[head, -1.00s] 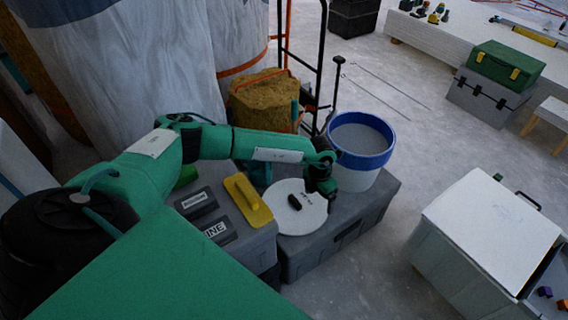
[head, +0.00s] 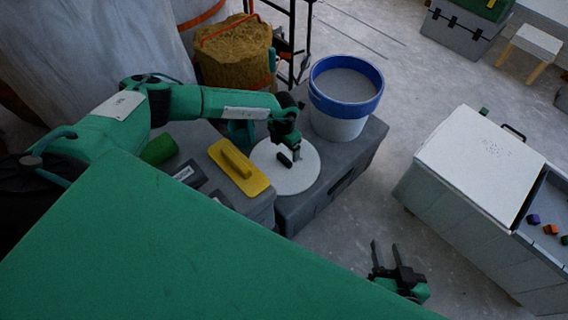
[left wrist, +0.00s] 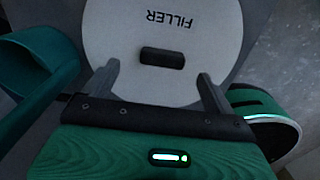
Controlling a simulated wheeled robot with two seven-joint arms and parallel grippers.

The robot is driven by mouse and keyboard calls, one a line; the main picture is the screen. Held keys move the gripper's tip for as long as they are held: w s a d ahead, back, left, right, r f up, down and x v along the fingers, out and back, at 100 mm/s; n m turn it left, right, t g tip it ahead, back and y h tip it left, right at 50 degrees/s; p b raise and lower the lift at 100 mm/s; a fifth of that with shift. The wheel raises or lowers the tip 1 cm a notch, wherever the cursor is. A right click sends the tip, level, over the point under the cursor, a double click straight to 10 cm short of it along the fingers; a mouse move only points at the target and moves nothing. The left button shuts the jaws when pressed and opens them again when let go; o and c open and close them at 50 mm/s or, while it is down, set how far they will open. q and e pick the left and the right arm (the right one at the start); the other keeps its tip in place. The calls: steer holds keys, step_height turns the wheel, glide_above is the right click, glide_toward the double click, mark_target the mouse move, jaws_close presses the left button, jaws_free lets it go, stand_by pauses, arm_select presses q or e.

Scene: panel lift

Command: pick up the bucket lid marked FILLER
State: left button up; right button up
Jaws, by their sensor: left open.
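The white round bucket lid (head: 298,179) lies on a grey case beside the bucket. In the left wrist view the lid (left wrist: 205,60) shows the word FILLER and a dark bar handle (left wrist: 161,57) in its middle; the handle also shows in the head view (head: 284,159). My left gripper (head: 296,155) is over the lid, close to the handle. In the left wrist view its open fingers (left wrist: 158,75) are wide apart, with the handle just beyond and between the tips. My right gripper (head: 384,250) is open and empty over the floor at lower right.
A white bucket with a blue rim (head: 341,118) stands just right of the lid. A yellow float (head: 239,168) lies on a grey box to its left.

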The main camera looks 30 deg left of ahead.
mark_target(284, 158)
arm_select(q)
steer(key=f, duration=0.2)
steer(key=f+b, duration=0.1)
steer(key=shift+s+d+f, duration=0.15)
steer(key=shift+s+f, duration=0.2)
steer(key=shift+f, duration=0.85)
arm_select(e)
steer(key=r+t, duration=0.1)
steer(key=w+r+t, duration=0.2)
steer(key=shift+a+r+y, duration=0.25)
steer(key=shift+r+y, duration=0.05)
steer(key=shift+y, duration=0.1)
arm_select(q)
steer(key=c, duration=1.1)
steer(key=shift+c, duration=0.2)
